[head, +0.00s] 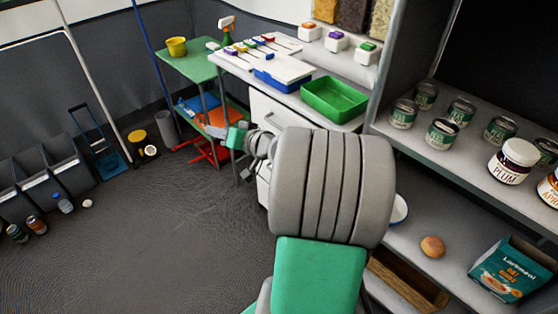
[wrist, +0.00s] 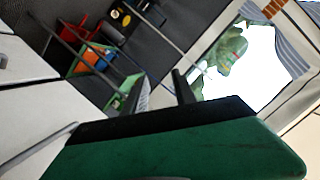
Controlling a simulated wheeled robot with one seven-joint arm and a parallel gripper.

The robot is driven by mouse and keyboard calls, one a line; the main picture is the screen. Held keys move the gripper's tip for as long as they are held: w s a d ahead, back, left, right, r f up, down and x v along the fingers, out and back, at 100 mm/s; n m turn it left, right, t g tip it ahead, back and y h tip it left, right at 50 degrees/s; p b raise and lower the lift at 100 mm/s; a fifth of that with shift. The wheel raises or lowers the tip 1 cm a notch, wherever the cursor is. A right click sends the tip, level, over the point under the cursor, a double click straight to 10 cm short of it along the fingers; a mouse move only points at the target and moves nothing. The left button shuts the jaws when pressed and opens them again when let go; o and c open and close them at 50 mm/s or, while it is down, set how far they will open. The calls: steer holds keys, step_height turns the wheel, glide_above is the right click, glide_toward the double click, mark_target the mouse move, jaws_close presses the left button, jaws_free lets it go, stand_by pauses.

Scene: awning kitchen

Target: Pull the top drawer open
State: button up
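The white drawer cabinet stands under the worktop. Its upper front (head: 262,105) shows in the head view, with the rest largely hidden behind my arm. In the wrist view, white drawer fronts (wrist: 35,108) fill the left side, with a grey bar handle (wrist: 38,149) at the lower left. I cannot tell for sure which drawer that handle belongs to. The drawers look closed. My gripper (wrist: 162,86) is open, its two dark fingers apart with nothing between them. It is beside the cabinet front and apart from the handle. In the head view its green body (head: 237,136) is just left of the cabinet.
A green tray (head: 335,99) and a blue tray (head: 280,83) sit on the worktop. A green side table (head: 187,62) stands left of the cabinet. Shelves with cans (head: 442,134) and jars are on the right.

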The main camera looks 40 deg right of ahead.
mark_target(279, 128)
steer(key=s+d+f+m+t+h+b, duration=0.3)
steer(key=s+d+f+m+h+b, duration=0.15)
steer(key=d, duration=0.45)
steer(key=s+d+f+m+t+h+b, duration=0.2)
steer(key=s+d+f+m+h+b, duration=0.3)
steer(key=d, duration=0.4)
steer(key=shift+y, duration=0.55)
steer(key=x, duration=0.3)
steer(key=b+x, duration=0.1)
steer(key=x, duration=0.4)
steer(key=shift+w+f, duration=0.3)
steer(key=shift+w, duration=0.1)
steer(key=shift+c, duration=0.4)
steer(key=shift+a, duration=0.1)
jaws_close()
